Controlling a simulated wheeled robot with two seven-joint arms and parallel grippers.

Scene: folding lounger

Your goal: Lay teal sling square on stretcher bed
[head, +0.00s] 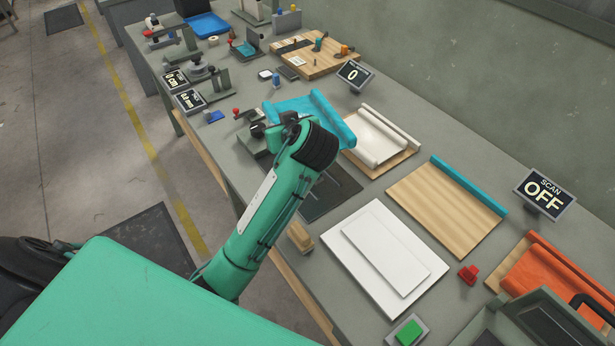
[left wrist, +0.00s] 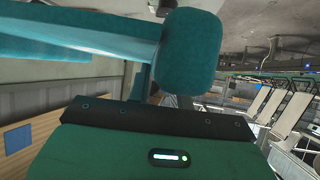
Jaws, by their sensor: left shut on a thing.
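The teal sling (head: 332,119) is a sheet with a thick rolled edge, raised over the middle of the bench in the head view. My left gripper (head: 284,127) is at its near side, shut on it; the fingertips are mostly hidden by my arm. In the left wrist view the teal sling (left wrist: 190,50) shows close up as a rounded roll end with a band running left. A white stepped block (head: 385,255) lies flat on the bench. A wooden board (head: 445,212) with a teal bar along its back edge lies behind it. I cannot tell which is the stretcher bed.
A board with a white sling (head: 375,138) lies right of the teal sling. An orange sling (head: 550,275) is at far right, near a SCAN OFF sign (head: 545,194). A dark mat (head: 335,192), red block (head: 468,274) and green button (head: 408,332) are also on the bench.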

